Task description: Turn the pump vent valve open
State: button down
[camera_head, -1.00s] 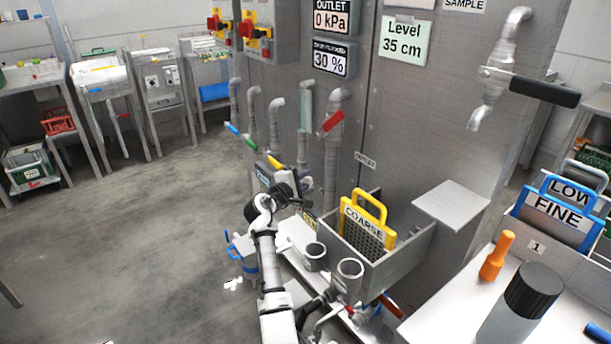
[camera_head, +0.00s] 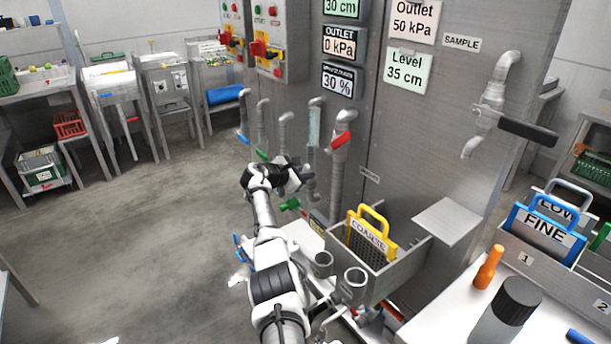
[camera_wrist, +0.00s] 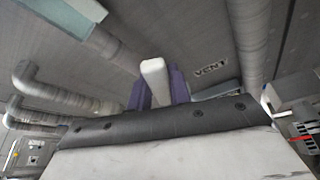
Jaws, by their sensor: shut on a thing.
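My gripper (camera_head: 298,178) is at the row of pipes on the grey pump panel, left of the red-handled pipe in the head view. In the wrist view my gripper (camera_wrist: 158,82) is close to the panel beside a VENT label (camera_wrist: 211,74). A purple part, seemingly the vent valve handle (camera_wrist: 181,86), shows on both sides of a pale bar at the fingertips. The gripper is shut on it. My gripper hides most of this valve in the head view, so its turn angle cannot be read.
Nearby valves have a blue handle (camera_head: 243,137), a green handle (camera_head: 262,155) and a red handle (camera_head: 342,140). A lower green handle (camera_head: 290,205) is just below the gripper. A yellow COARSE screen (camera_head: 368,238) stands in a metal trough. The floor at left is open.

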jog(key=shift+w+a+n, duration=0.15)
jog(key=shift+n, duration=0.15)
dwell(0.4)
jog(key=c, duration=1.3)
grip_release()
jog(key=shift+r, duration=0.1)
jog(key=shift+p+v, duration=0.3)
jog(key=shift+v, duration=0.55)
jog(key=b+v, duration=0.1)
jog(key=v, duration=1.1)
jog(key=shift+a+b, duration=0.1)
jog(key=shift+b, duration=0.2)
